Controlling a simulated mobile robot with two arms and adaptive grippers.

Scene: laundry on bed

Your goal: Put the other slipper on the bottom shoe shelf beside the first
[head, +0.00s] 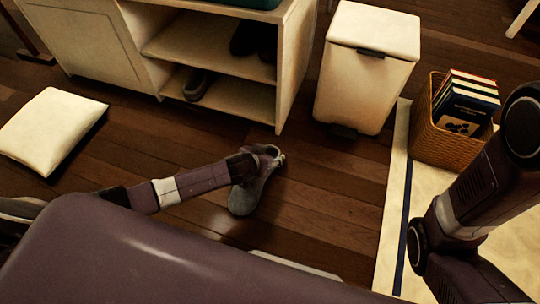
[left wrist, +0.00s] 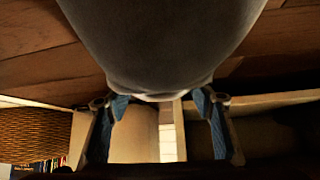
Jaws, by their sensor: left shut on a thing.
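My left gripper (head: 268,157) is shut on a grey slipper (head: 246,192) and holds it over the wooden floor, in front of the shoe shelf. In the left wrist view the slipper (left wrist: 160,45) fills the upper middle, with the blue-padded fingers (left wrist: 161,104) at either side of its near end. The first slipper (head: 197,86) sits at the left of the bottom shoe shelf (head: 243,101). Bare shelf lies to its right. My right arm shows at the right edge, but its gripper is out of view.
Dark shoes (head: 254,40) stand on the shelf above. A white bin (head: 365,75) stands right of the cabinet. A wicker basket of books (head: 445,140) sits on a pale rug (head: 397,190). A white cushion (head: 50,128) lies at left. Floor before the shelf is clear.

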